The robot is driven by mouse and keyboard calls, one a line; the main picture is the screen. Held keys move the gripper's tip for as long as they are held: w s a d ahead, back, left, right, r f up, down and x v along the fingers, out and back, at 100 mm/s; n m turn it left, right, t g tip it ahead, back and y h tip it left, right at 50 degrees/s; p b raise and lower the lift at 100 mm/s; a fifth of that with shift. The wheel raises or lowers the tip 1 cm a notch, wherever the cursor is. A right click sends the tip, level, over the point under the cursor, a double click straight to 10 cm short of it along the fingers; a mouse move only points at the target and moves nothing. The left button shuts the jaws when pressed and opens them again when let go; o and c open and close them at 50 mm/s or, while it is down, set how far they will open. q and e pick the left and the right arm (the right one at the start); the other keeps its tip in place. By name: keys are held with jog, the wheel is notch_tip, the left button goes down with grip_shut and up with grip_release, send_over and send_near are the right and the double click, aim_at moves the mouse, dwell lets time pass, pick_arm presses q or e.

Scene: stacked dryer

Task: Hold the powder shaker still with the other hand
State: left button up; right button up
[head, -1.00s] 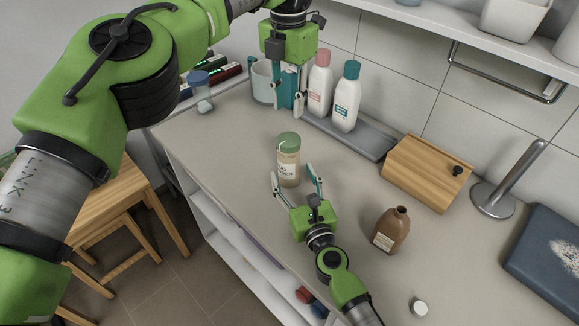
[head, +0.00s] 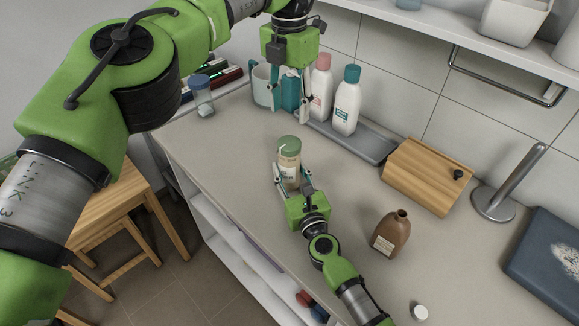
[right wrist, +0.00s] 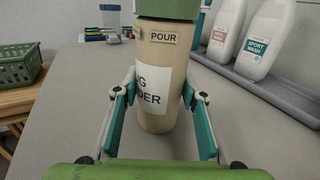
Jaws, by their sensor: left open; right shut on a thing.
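The powder shaker (head: 289,160) stands upright on the counter, with a tan body, a white label and a green lid. In the right wrist view the shaker (right wrist: 157,70) fills the middle, with the word POUR near its top. My right gripper (head: 288,183) is shut on its lower body from the front, one finger on each side; the fingers also show in the right wrist view (right wrist: 158,108). My left gripper (head: 290,103) hangs open, pointing down, at the back of the counter, beyond the shaker and in front of a teal container (head: 290,92).
Two white bottles, one with a pink cap (head: 321,88) and one with a teal cap (head: 346,103), stand on a grey tray (head: 372,147). A wooden box (head: 427,175), a brown bottle (head: 391,233) and a paper-towel stand (head: 494,205) are to the right. Counter left of the shaker is clear.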

aim_at(283, 152)
pick_arm(q)
jog(key=shift+o, duration=0.6)
jog(key=s+d+f+m+g+h, duration=0.1)
jog(key=s+d+f+m+h, duration=0.1)
jog(key=s+d+f, duration=0.3)
jog(key=s+d+f+m+g+h, duration=0.1)
jog(key=s+d+f+h, duration=0.3)
jog(key=d, duration=0.8)
jog(key=shift+s+f+m+g+h, duration=0.3)
jog(key=shift+s+f+m+g, duration=0.1)
jog(key=shift+s+m, duration=0.25)
jog(key=s+d+r+m+t+h, duration=0.1)
jog(key=s+d+r+m+h, duration=0.1)
jog(key=s+d+h, duration=0.6)
jog(key=w+a+r+n+t+h, duration=0.1)
jog(key=w+a+r+n+t, duration=0.1)
jog(key=w+a+n+t, duration=0.3)
jog(key=w+a+r+t+h, duration=0.1)
jog(key=w+a+r+t, duration=0.15)
jog(key=a+t, duration=0.5)
jog(key=a+f+n+t+y, duration=0.15)
jog(key=a+f+y, duration=0.25)
jog(key=a, duration=0.5)
jog(key=a+f+n+t+y, duration=0.1)
jog(key=a+f+t+y, duration=0.3)
jog(key=a, duration=0.6)
jog(key=shift+g, duration=0.3)
jog(key=x, duration=1.2)
jog(key=shift+w+d+f, duration=0.2)
jog(key=shift+d, duration=0.1)
